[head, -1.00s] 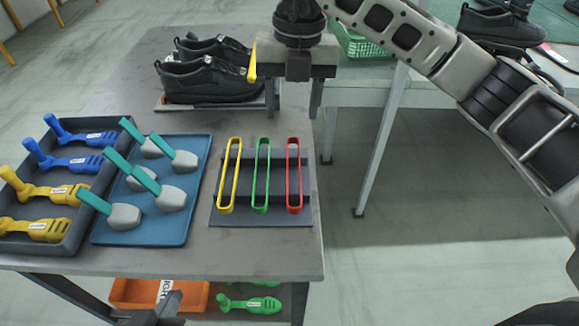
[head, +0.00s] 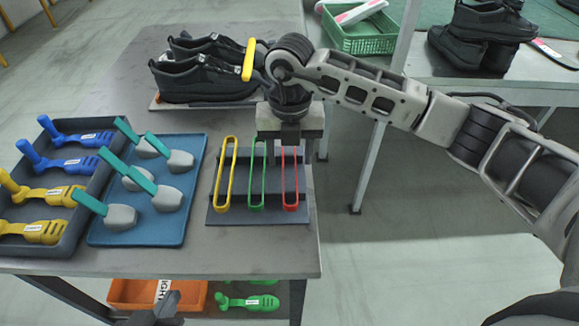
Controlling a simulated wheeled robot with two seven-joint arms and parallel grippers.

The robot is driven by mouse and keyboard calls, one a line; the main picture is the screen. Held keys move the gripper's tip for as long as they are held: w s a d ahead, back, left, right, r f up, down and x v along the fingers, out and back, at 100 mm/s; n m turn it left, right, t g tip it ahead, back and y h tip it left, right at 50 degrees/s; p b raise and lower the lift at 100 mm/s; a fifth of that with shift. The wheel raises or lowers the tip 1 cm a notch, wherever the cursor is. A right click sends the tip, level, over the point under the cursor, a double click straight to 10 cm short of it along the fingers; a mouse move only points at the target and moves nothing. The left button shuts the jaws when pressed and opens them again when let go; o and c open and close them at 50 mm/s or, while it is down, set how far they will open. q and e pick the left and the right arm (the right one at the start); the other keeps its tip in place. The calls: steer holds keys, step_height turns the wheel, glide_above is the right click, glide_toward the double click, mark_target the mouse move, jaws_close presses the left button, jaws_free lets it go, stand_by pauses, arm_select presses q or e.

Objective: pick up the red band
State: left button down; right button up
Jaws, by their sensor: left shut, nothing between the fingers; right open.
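The red band (head: 290,187) is a long narrow loop on the dark rack (head: 272,216), the rightmost of three bands there. Its far end is hidden behind my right gripper (head: 288,150). The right gripper is open, pointing down over the far part of the rack, above the green and red bands. No band is visibly held. My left gripper (head: 166,305) shows only partly at the bottom edge, dark and shut, apart from the bands.
A green band (head: 257,187) and a yellow band (head: 226,172) stand left of the red one. A blue tray (head: 110,232) holds grey-and-teal tools. Black shoes (head: 205,82) with a yellow strip (head: 249,60) stand behind. The table's right edge is close to the rack.

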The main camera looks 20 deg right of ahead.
steer(key=shift+f, duration=1.25)
steer(key=c, duration=1.1)
steer(key=shift+o, duration=0.2)
steer(key=shift+r, duration=0.1)
